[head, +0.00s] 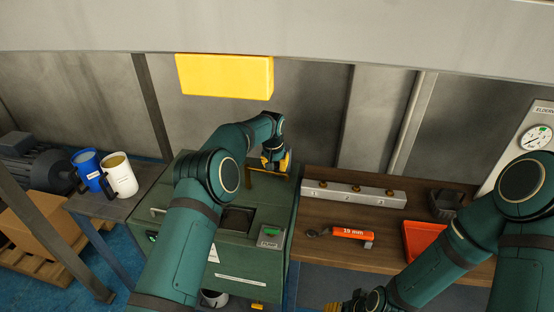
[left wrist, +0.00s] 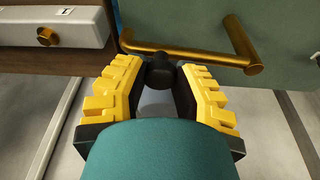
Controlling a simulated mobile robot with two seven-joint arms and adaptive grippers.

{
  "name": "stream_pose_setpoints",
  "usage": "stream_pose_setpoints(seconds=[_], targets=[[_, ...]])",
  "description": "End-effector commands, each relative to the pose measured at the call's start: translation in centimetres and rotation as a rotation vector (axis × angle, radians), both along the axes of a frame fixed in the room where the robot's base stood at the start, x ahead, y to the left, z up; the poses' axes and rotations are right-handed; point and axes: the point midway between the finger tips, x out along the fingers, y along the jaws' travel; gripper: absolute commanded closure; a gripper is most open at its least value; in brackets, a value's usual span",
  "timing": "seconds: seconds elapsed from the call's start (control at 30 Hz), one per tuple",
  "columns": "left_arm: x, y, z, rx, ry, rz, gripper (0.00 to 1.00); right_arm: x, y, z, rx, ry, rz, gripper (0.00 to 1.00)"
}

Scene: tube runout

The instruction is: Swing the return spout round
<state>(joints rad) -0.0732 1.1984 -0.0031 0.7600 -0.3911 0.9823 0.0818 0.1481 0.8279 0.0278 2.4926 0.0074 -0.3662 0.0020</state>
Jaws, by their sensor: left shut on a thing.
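The return spout is a bent brass tube (left wrist: 190,54) at the edge of the green machine, running across the top of the left wrist view. It shows in the head view as a short brass piece (head: 258,170) on the machine's far right part. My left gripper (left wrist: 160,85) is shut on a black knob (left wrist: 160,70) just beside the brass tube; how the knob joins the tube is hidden. In the head view my left gripper (head: 277,163) reaches down over the machine. My right gripper (head: 347,304) is partly in view at the bottom edge; its jaws are unclear.
The green machine (head: 180,245) has a square opening and a labelled switch (head: 270,236). On the wooden table to its right are a white valve block (head: 353,194), an orange 19 mm wrench (head: 352,233) and a red tray (head: 418,240). Blue (head: 87,168) and white (head: 121,178) jugs stand left.

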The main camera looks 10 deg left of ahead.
Motion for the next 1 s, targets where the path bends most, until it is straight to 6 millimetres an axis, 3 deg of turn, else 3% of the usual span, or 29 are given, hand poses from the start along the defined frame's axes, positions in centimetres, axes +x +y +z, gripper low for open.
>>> stream_pose_setpoints(seconds=[0.07,0.1,0.17,0.57,1.0], targets=[[0.6,-0.1,0.0,0.002,0.001,0.049,0.93,0.0,0.0,0.6,0.000,0.000,0.000,0.53],[0.5,0.0,0.0,0.000,0.000,0.043,0.56,0.0,0.0,0.3,0.000,0.000,0.000,0.53],[0.4,0.0,-0.1,0.000,0.001,0.041,0.36,0.0,0.0,0.3,0.000,0.000,0.000,0.53],[0.4,0.0,0.3,-0.001,0.001,0.039,0.36,0.0,0.0,0.5,0.000,0.000,0.000,0.53],[0.4,0.0,4.3,-0.001,0.000,0.039,0.36,0.0,0.0,2.8,0.000,0.000,0.000,0.53]])
